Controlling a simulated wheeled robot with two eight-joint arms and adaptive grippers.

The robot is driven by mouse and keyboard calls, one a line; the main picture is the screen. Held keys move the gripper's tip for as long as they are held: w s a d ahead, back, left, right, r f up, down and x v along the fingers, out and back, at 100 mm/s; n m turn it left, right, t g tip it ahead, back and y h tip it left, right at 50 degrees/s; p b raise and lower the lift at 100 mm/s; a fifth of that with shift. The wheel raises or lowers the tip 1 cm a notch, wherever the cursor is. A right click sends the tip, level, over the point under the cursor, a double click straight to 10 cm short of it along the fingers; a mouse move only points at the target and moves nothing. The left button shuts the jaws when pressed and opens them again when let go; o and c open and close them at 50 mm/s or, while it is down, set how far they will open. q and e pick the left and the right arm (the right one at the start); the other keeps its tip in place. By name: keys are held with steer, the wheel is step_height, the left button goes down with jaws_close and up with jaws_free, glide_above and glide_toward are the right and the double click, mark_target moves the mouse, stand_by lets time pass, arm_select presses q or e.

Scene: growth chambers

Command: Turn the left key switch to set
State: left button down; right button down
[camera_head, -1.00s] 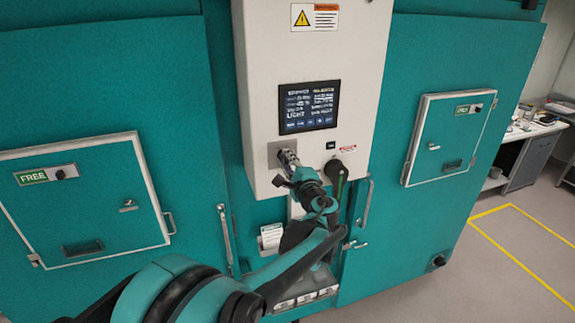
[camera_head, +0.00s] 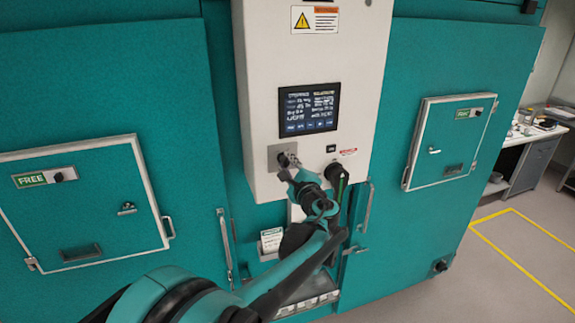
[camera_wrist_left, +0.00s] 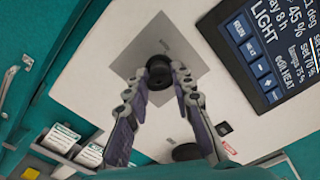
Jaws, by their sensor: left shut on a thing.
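The left key switch is a dark round knob (camera_wrist_left: 159,72) on a square grey metal plate (camera_head: 275,162) on the white control box. My left gripper (camera_wrist_left: 161,80) is closed around the knob in the wrist view, one finger on each side. In the head view my left gripper (camera_head: 286,161) reaches the plate from below and covers most of the switch. The switch's markings and pointer cannot be read. My right gripper is not in view.
A lit touchscreen (camera_head: 309,108) sits above the switch. A black rotary handle (camera_head: 335,171) is close on the right of my wrist. Teal chamber doors with small hatches (camera_head: 85,205) flank the white box (camera_head: 262,60). Label cards (camera_wrist_left: 60,138) are below it.

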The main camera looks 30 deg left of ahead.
arm_select(q)
steer(key=c, duration=1.3)
jaws_free()
steer(key=v, duration=1.2)
